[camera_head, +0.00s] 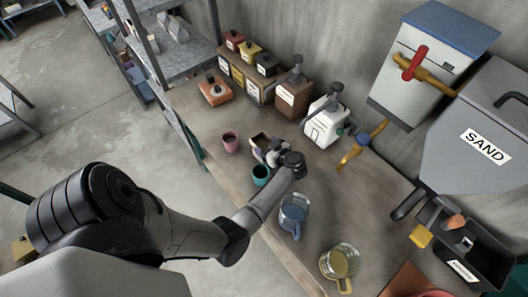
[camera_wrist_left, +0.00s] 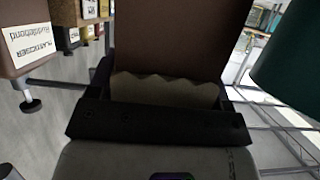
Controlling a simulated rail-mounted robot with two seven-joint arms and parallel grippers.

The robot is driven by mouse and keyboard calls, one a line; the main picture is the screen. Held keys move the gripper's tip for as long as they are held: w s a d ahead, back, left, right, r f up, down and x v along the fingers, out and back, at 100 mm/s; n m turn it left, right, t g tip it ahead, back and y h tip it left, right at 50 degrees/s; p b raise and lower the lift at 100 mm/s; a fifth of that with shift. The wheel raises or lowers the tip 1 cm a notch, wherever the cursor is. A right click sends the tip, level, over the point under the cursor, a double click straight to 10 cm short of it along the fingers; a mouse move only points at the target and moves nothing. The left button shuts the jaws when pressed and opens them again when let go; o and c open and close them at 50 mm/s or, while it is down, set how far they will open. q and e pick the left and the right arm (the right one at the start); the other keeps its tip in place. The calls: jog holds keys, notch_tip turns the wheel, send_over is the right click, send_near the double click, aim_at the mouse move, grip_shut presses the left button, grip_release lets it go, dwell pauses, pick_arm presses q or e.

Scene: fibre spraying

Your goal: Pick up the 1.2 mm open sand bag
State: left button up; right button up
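The open sand bag (camera_head: 259,140) is a small brown bag with a dark open top, on the bench between the pink cup and the white canister. In the left wrist view the brown bag (camera_wrist_left: 180,35) is very close, with a pale zigzag edge, and fills the upper middle. My left gripper (camera_head: 271,152) is at the bag's near right side, and its fingers partly hide the bag. The dark gripper body spans the wrist view below the bag. Whether the fingers press on the bag cannot be told. My right gripper is not in view. The 1.2 mm label is not readable.
A teal cup (camera_head: 261,175) stands just below the gripper, a pink cup (camera_head: 230,142) to its left. A blue pitcher (camera_head: 293,213) and a glass pitcher (camera_head: 340,262) stand nearer. Labelled canisters line the wall, including a white one (camera_head: 325,124). A grey SAND hopper (camera_head: 480,130) hangs right.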

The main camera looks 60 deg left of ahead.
pick_arm(q)
grip_shut()
dwell(0.5)
jog(key=shift+r, duration=0.15)
notch_tip(320, 180, up, 10)
jog(key=shift+f+p, duration=0.2)
jog(key=shift+p, duration=0.25)
dwell(0.7)
jog(key=shift+r, duration=0.1)
